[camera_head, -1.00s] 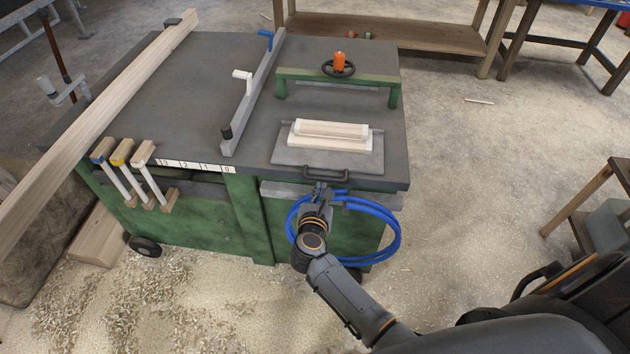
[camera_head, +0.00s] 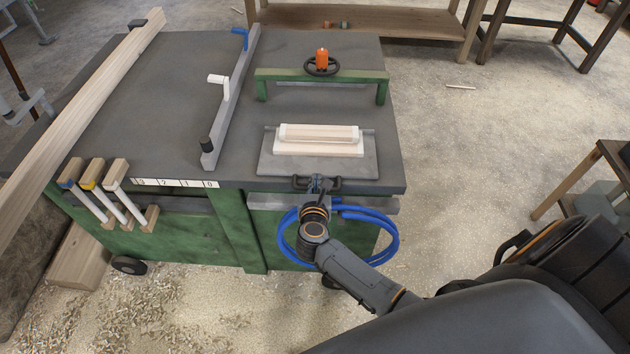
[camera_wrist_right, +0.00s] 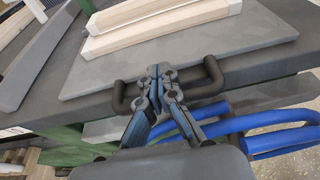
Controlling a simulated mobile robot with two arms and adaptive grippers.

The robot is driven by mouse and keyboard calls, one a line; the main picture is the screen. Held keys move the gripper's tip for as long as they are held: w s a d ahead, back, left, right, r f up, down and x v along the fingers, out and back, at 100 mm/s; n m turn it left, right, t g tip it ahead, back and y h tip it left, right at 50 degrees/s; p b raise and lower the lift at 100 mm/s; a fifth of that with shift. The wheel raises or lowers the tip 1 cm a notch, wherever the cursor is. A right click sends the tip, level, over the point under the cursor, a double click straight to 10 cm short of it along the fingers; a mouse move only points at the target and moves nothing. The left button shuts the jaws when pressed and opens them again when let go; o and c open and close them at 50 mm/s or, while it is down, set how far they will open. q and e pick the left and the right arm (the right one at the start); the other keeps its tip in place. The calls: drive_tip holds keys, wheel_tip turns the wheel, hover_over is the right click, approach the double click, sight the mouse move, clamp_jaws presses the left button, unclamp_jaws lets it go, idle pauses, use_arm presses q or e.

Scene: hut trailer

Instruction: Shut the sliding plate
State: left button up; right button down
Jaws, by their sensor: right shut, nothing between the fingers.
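The sliding plate (camera_head: 274,168) is a flat grey plate on the right part of the green bench's top. A pale wooden block (camera_head: 318,148) rests on it. A dark bar handle (camera_head: 332,184) is at the plate's front edge, by the bench's front edge. My right gripper (camera_head: 319,181) is at the middle of this handle. In the right wrist view my right gripper (camera_wrist_right: 159,72) has its fingers together, over the middle of the handle (camera_wrist_right: 207,86), with the plate (camera_wrist_right: 230,44) beyond. Whether they touch the handle I cannot tell. My left gripper is not in view.
A green bridge (camera_head: 280,75) with an orange knob (camera_head: 322,57) stands behind the plate. A grey fence (camera_head: 234,95) lies to its left. A blue hose (camera_head: 388,238) hangs on the bench front below my right gripper. A long beam (camera_head: 80,120) crosses the bench's left side.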

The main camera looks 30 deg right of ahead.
drive_tip(key=w+d+b, duration=0.2)
drive_tip(key=w+d, duration=0.1)
drive_tip(key=w, duration=0.3)
drive_tip(key=w+d+b, duration=0.2)
drive_tip(key=w+d, duration=0.2)
drive_tip(key=w, duration=0.2)
drive_tip(key=w+d+b, duration=0.2)
drive_tip(key=w+d, duration=0.2)
drive_tip(key=w, duration=0.2)
drive_tip(key=shift+w+f, duration=0.15)
drive_tip(key=shift+w, duration=0.05)
drive_tip(key=shift+w+d, duration=0.2)
drive_tip(key=shift+w, duration=0.05)
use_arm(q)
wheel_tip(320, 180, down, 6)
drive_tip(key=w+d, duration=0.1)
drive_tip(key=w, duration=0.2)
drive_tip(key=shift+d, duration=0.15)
use_arm(e)
drive_tip(key=shift+w+d+r, duration=0.1)
drive_tip(key=shift+r, duration=0.1)
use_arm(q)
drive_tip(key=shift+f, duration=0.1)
